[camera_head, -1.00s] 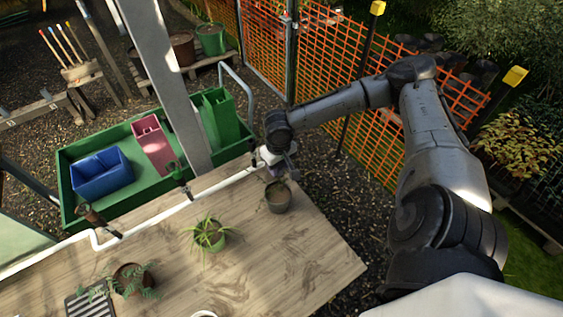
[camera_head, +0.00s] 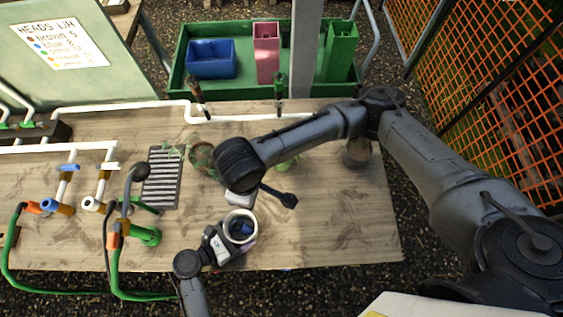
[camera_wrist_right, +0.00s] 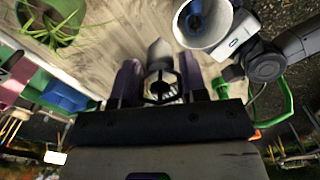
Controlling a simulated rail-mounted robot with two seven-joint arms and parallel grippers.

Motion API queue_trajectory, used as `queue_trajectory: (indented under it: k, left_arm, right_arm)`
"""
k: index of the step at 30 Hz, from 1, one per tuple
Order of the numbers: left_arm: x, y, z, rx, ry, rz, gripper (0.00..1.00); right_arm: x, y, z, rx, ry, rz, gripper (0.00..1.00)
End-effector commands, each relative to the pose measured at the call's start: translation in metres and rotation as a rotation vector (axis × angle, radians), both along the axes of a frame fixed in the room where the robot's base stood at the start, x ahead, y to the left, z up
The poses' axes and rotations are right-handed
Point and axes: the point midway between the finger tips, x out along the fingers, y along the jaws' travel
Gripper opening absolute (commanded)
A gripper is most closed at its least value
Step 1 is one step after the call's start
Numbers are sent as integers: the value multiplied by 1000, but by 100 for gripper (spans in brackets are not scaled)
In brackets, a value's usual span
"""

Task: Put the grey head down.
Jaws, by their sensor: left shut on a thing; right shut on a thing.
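The grey head is most likely the small grey, round-tipped piece (camera_wrist_right: 159,54) between my right gripper's purple fingers (camera_wrist_right: 160,82) in the right wrist view. In the head view my right wrist hides it; the right gripper's pale body (camera_head: 238,198) shows just below the dark wrist, above the bench. My left gripper (camera_head: 233,240) is shut on a white round cup-like thing (camera_head: 241,217) with blue inside. That cup also shows in the right wrist view (camera_wrist_right: 218,38), close beside the right gripper. The two grippers are close together over the bench's front half.
The wooden bench (camera_head: 330,230) is clear at the right. A slotted grey plate (camera_head: 163,178), potted plants and a white pipe (camera_head: 150,107) lie behind. Green hoses (camera_head: 60,289) and valves crowd the left. A green tray (camera_head: 180,75) with bins stands beyond.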

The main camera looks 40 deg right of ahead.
Motion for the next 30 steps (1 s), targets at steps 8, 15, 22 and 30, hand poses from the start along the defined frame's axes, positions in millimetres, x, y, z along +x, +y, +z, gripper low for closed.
queue_trajectory:
  k: [8,15,22,30]
  left_arm:
    - [0,0,0,-1,0,0,71]
    - [0,0,0,-1,0,0,71]
    - [0,0,0,-1,0,0,71]
    - [0,0,0,-1,0,0,71]
  right_arm:
    - [-17,53,26,1,0,241,18]
    - [-21,63,25,0,3,297,18]
    - [-22,62,3,-1,5,297,18]
    - [-22,62,-28,0,4,296,18]
